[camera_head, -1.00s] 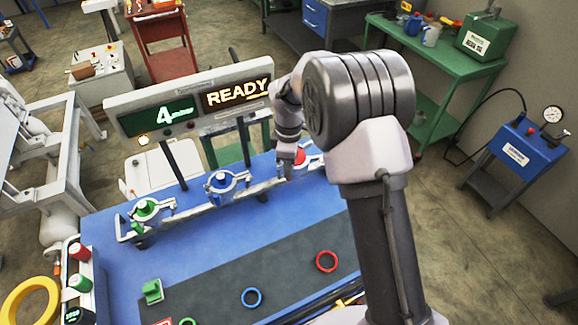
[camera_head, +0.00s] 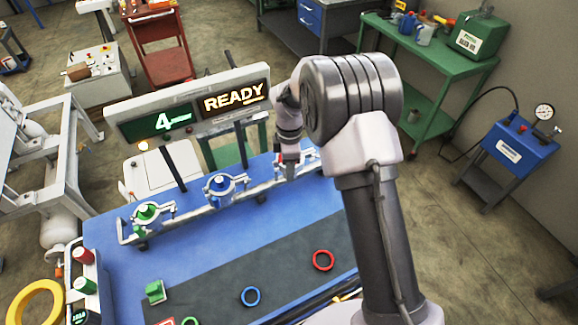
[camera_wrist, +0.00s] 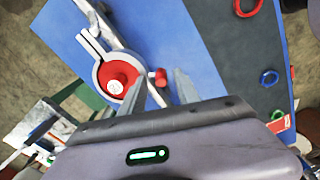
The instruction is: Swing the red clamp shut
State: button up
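The red clamp (camera_wrist: 112,78) shows in the wrist view as a light metal ring around a red round piece. A small red knob (camera_wrist: 160,77) sits to its right, on the clamp's arm side. My gripper (camera_wrist: 160,92) is open, with one finger on each side of the red knob and no visible grip on it. In the head view my gripper (camera_head: 290,172) is down at the right end of the rail, and my arm and gripper hide most of the red clamp (camera_head: 309,157). Whether the clamp is fully open cannot be told.
The blue clamp (camera_head: 222,188) and green clamp (camera_head: 148,213) stand left along the same rail. A display (camera_head: 230,103) reading READY stands behind. Red (camera_head: 323,260) and blue (camera_head: 250,296) rings lie on the dark mat (camera_head: 285,270).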

jog(key=shift+r, duration=0.1)
notch_tip(320, 180, up, 17)
jog(key=p, duration=0.4)
